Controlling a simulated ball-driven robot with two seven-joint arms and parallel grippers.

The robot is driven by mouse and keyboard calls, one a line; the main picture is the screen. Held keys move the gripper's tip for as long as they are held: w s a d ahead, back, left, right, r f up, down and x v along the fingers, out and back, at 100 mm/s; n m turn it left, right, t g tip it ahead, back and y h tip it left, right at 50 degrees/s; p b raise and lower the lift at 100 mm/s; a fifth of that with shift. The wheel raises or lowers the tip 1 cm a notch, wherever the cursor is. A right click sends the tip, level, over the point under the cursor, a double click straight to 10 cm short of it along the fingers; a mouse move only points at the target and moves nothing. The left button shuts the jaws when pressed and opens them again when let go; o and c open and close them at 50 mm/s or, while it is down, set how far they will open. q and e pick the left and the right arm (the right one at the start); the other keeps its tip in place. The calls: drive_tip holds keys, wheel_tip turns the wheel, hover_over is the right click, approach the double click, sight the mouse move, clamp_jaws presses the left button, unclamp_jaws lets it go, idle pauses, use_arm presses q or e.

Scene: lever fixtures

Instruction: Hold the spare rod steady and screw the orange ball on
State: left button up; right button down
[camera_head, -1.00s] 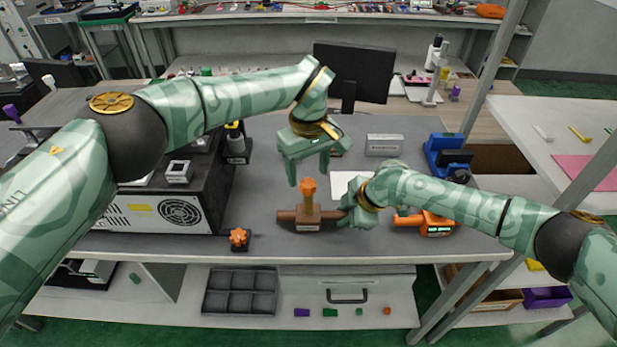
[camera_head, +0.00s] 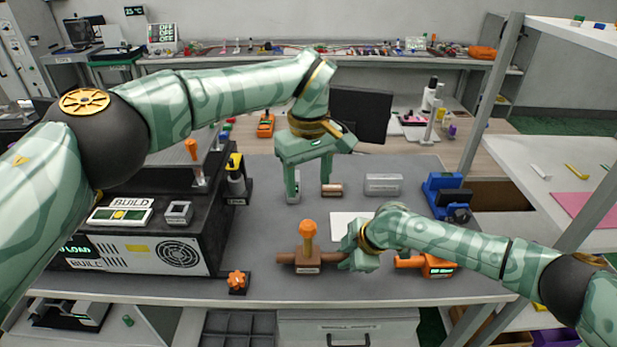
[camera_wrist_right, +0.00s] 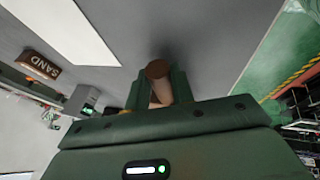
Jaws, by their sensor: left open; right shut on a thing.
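A brown rod (camera_head: 289,258) lies level across a small labelled brown block (camera_head: 307,263) near the table's front edge. The orange ball (camera_head: 308,228) stands upright above the block on a short orange-brown stem; how tightly it is seated cannot be told. My right gripper (camera_head: 351,258) is shut on the rod's right end. In the right wrist view the rod's round end (camera_wrist_right: 158,70) shows between the fingers of the right gripper (camera_wrist_right: 160,92). My left gripper (camera_head: 310,192) is open and empty, fingers down, above and behind the ball and apart from it.
An orange star knob (camera_head: 237,280) sits left of the rod. A black machine (camera_head: 150,255) fills the left side. An orange device (camera_head: 437,264) is right of my right gripper, and a blue one (camera_head: 446,195) behind it. A white sheet (camera_head: 350,225) lies behind the rod.

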use_arm(q)
drive_tip(key=n+h, duration=0.4)
drive_tip(key=n, duration=0.8)
approach(301, 225)
drive_tip(key=x, duration=0.9)
drive_tip(key=shift+s+d, duration=0.1)
